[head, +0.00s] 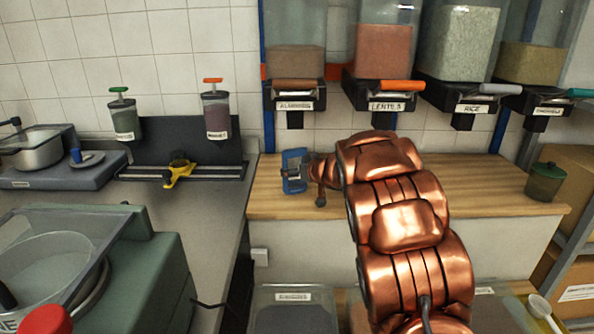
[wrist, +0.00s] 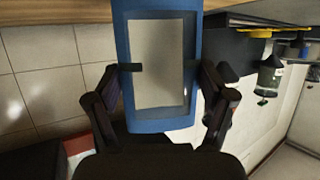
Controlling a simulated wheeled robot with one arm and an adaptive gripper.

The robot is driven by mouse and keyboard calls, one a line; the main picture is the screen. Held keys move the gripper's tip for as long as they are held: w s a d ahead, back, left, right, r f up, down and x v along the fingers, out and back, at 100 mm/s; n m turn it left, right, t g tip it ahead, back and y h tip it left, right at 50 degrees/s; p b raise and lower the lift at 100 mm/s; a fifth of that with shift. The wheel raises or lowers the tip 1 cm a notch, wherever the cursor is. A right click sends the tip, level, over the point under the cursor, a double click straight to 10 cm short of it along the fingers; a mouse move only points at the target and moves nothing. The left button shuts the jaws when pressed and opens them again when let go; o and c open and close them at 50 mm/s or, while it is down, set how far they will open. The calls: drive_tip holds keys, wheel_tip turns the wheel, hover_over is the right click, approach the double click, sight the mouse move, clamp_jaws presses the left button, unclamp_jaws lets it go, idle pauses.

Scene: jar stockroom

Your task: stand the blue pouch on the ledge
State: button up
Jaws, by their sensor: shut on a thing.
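The blue pouch (head: 290,163) is near the left end of the wooden counter (head: 440,180) in the head view. In the wrist view the pouch (wrist: 157,55) shows a blue border around a pale window. My gripper (head: 305,172) is shut on it, and in the wrist view the dark fingers of my gripper (wrist: 157,68) press its two sides. I cannot tell whether the pouch touches the wood or hangs just above it. No surface is labelled as the ledge; a narrow dark shelf (head: 215,172) runs along the wall to the left.
Labelled dispensers, including lentils (head: 385,90), hang above the counter. A green jar (head: 545,182) stands at its right end. The counter's middle is partly behind my arm.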

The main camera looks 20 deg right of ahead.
drive_tip(key=o, duration=1)
drive_tip(key=shift+r, duration=0.1)
drive_tip(key=p+v, duration=0.1)
drive_tip(key=v, duration=1.1)
drive_tip(key=shift+p, duration=0.4)
